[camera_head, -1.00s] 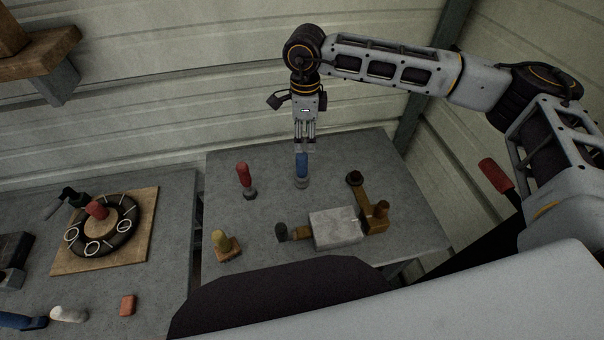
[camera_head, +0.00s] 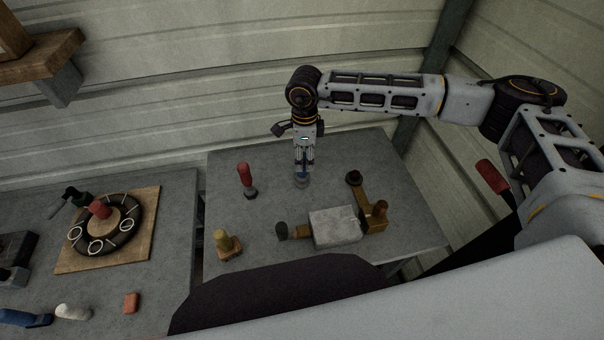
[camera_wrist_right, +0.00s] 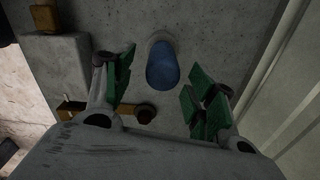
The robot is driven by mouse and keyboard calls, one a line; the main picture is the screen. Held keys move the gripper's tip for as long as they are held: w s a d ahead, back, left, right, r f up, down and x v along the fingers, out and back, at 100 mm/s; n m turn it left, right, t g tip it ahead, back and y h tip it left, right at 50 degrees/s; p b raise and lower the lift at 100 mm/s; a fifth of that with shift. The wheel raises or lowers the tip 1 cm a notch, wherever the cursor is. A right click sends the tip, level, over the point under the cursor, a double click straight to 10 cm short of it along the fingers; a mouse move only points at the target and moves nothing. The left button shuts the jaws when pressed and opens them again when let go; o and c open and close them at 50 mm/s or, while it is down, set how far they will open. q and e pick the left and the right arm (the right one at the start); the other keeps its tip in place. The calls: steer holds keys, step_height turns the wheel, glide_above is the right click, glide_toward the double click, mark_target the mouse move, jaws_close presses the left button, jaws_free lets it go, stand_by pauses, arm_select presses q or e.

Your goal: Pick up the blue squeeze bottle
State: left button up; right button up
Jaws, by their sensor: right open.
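The blue squeeze bottle (camera_head: 301,182) stands on the grey table at the back, mostly hidden by my right gripper in the head view. In the right wrist view the bottle (camera_wrist_right: 162,66) shows its blue body and a grey base, between and a little beyond the green-padded fingers. My right gripper (camera_head: 303,168) points down over the bottle, its fingers low around it. It is open in the wrist view (camera_wrist_right: 160,92), with a gap on both sides of the bottle. My left gripper is not in view.
A red-handled tool (camera_head: 245,176) stands to the left of the bottle. A grey block with brass parts (camera_head: 336,228) lies in front, and a yellow-topped piece (camera_head: 226,243) stands front left. A wooden board with a black ring (camera_head: 146,240) is on the left table.

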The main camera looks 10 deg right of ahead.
steer(key=shift+f, duration=0.15)
steer(key=shift+a+f+p, duration=0.15)
steer(key=shift+f+p, duration=0.2)
steer(key=shift+f, duration=0.2)
step_height(320, 180, down, 3)
steer(key=shift+w+a+r+p, duration=0.1)
steer(key=shift+a+r+p, duration=0.05)
steer(key=shift+p, duration=0.25)
steer(key=shift+f, duration=0.55)
steer(key=shift+c, duration=0.5)
jaws_close()
